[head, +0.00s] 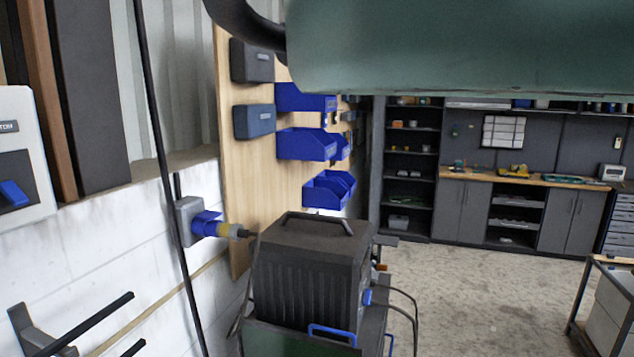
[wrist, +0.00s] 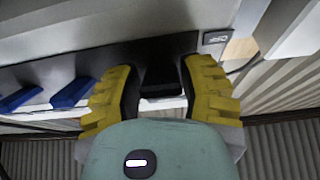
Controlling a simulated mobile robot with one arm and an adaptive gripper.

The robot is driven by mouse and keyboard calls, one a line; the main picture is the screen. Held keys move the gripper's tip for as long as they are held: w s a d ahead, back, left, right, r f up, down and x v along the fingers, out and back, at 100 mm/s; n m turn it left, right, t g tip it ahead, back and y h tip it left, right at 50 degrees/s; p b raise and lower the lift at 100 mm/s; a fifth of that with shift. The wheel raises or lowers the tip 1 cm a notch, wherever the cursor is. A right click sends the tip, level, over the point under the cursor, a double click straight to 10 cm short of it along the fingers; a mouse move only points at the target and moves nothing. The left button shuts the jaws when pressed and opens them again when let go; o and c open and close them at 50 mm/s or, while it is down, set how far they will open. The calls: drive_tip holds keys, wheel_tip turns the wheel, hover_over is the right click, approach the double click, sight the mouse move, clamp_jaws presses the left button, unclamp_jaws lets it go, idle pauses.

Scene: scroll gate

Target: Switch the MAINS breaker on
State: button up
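In the wrist view, a black toggle (wrist: 163,82) sits on a dark panel strip (wrist: 108,62), between the yellow fingers of my gripper (wrist: 160,88). The fingers stand apart on either side of it; a narrow gap shows on the left, and I cannot tell whether the right finger touches it. Two blue toggles (wrist: 72,93) and (wrist: 18,99) are on the same strip to the left. A small label plate (wrist: 216,37) at the strip's right end is too small to read. The gripper is not visible in the head view.
In the head view, a white box (head: 22,215) with a blue switch (head: 13,193) is at the left edge. A dark machine (head: 312,265) stands near a blue plug (head: 207,224). Blue bins (head: 306,144) hang on a wooden board. Open floor (head: 480,290) lies to the right.

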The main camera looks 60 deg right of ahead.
clamp_jaws()
